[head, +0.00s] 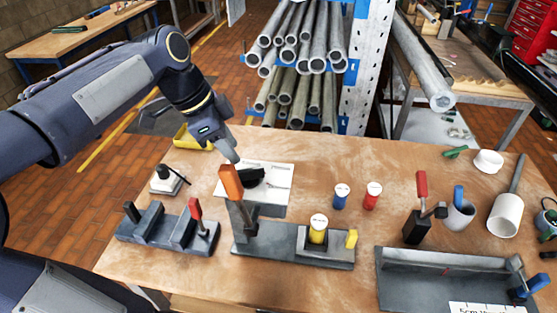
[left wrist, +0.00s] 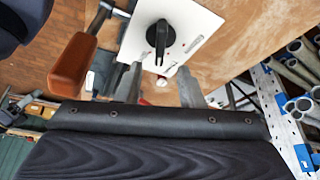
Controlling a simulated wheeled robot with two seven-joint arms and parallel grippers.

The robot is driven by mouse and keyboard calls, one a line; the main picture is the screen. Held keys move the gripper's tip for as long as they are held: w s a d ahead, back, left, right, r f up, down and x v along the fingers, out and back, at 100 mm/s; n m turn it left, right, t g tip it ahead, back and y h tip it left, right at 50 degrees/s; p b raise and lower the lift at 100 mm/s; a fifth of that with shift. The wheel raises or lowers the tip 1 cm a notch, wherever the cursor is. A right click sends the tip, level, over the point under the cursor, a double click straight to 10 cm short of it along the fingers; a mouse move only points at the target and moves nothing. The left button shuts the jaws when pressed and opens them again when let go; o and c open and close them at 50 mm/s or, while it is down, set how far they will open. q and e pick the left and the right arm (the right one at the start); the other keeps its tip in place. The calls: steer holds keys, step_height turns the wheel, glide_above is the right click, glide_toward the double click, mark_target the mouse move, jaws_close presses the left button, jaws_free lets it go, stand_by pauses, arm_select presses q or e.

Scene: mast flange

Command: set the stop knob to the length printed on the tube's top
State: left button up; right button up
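The stop knob (head: 255,177) is black with a pointer bar, on a white dial plate (head: 279,178). In the left wrist view the knob (left wrist: 160,38) stands just beyond my left gripper's fingers. My left gripper (head: 232,158) is above the plate's back-left part; in the left wrist view its two fingers (left wrist: 158,70) are apart with nothing between them. A yellow tube (head: 318,237) with a white top stands in the grey fixture (head: 280,247); the print on its top is too small to read. My right gripper is not in view.
An orange-handled lever (head: 231,183) rises close to the knob and my left gripper. A blue tube (head: 341,200) and a red tube (head: 372,201) stand to the right. A red-handled clamp (head: 421,187), a grey cup (head: 459,214) and a grey tray (head: 445,262) lie further right.

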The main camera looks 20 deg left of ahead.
mark_target(246, 170)
arm_select(q)
steer(key=x, duration=0.7)
steer(key=shift+f, duration=0.2)
jaws_close()
